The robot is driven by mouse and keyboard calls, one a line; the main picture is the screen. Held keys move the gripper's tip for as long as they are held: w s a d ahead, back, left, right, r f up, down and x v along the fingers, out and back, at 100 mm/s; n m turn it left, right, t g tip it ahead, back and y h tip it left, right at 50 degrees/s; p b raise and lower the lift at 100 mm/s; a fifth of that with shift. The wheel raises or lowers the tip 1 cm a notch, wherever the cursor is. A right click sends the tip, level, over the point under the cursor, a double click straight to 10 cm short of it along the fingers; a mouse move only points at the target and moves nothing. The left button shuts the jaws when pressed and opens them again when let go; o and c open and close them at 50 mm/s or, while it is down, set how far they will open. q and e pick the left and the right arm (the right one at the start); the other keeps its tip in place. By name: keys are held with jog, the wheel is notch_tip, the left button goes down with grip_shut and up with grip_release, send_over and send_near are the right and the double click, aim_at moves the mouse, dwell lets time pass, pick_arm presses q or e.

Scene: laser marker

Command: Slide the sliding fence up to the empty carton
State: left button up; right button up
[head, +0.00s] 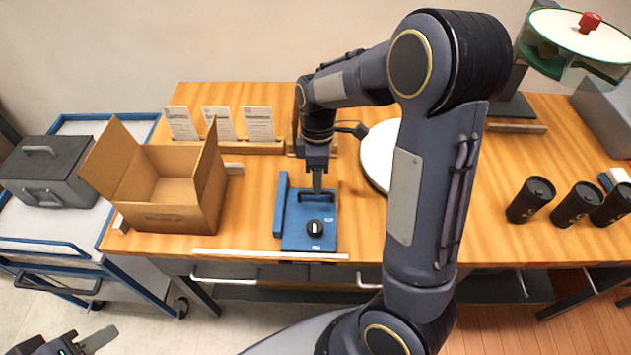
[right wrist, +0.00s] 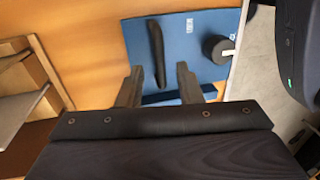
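The sliding fence (head: 295,238) is a blue plate with a raised blue wall along its left side, facing the carton. It carries a black bar handle (right wrist: 156,50) and a round black knob (head: 315,228). The empty carton (head: 165,218) is an open brown box with flaps up, left of the fence, with bare table between them. My right gripper (head: 317,188) is above the fence by the handle. In the right wrist view its fingers (right wrist: 158,88) are apart, the handle's near end between them; contact is unclear. My left gripper (head: 80,344) is at the bottom left, partly cut off.
Card stands (head: 222,146) line the back left. A white disc (head: 380,155) is right of the fence, partly behind my right arm. Black cups (head: 530,200) stand at the right. A white strip (head: 270,255) runs along the front edge. A blue cart (head: 60,240) holds a grey case (head: 50,170).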

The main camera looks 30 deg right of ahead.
jog(key=shift+s+a+f, duration=0.1)
jog(key=shift+s+f, duration=0.1)
jog(key=shift+f, duration=0.85)
jog(key=shift+c, duration=0.3)
grip_shut()
